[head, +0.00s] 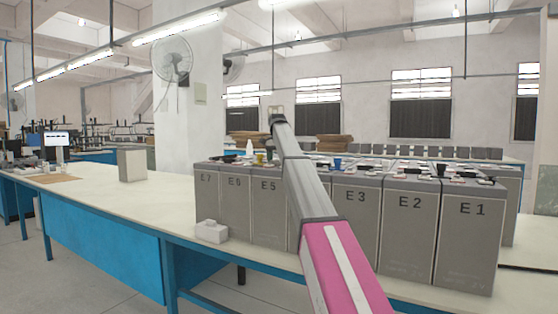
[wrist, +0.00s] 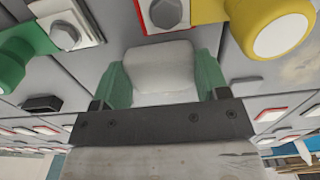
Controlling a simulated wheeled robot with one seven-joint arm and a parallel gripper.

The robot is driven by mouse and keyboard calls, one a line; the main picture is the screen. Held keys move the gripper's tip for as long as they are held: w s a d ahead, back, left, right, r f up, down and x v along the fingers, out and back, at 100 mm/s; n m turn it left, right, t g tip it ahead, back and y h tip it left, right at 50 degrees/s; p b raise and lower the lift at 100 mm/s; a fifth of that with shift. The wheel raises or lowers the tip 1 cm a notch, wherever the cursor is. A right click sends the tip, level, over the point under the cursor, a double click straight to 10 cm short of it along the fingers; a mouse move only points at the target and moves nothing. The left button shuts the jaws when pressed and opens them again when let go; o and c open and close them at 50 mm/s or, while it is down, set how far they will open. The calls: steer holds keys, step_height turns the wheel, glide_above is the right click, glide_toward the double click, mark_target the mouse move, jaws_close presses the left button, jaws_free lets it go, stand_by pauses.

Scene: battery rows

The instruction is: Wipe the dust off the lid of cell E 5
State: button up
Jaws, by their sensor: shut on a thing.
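Cell E 5 (head: 268,215) stands in the row of tall grey cells, left of my arm in the head view. Its lid is seen at a very flat angle there, and dust on it cannot be made out. In the wrist view my gripper (wrist: 161,80) has green fingers shut on a pale, soft-edged wiping pad (wrist: 160,66). The pad is over grey cell lids, between a green cap (wrist: 20,58) at left and a yellow cap (wrist: 275,35) at right. I cannot tell whether it touches a lid. A tan, dusty-looking patch (wrist: 302,68) shows at the right edge.
Cells E 3 (head: 355,222), E 2 (head: 409,230) and E 1 (head: 467,236) stand right of my arm, which covers much of the cell before E 3. A small white block (head: 211,231) sits by the cells' foot. The bench top (head: 120,200) at left is mostly clear.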

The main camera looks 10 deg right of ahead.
steer(key=shift+s+a, duration=0.4)
steer(key=shift+s, duration=0.2)
steer(key=shift+r, duration=0.1)
step_height(320, 180, up, 2)
steer(key=shift+a, duration=0.1)
steer(key=shift+r, duration=0.45)
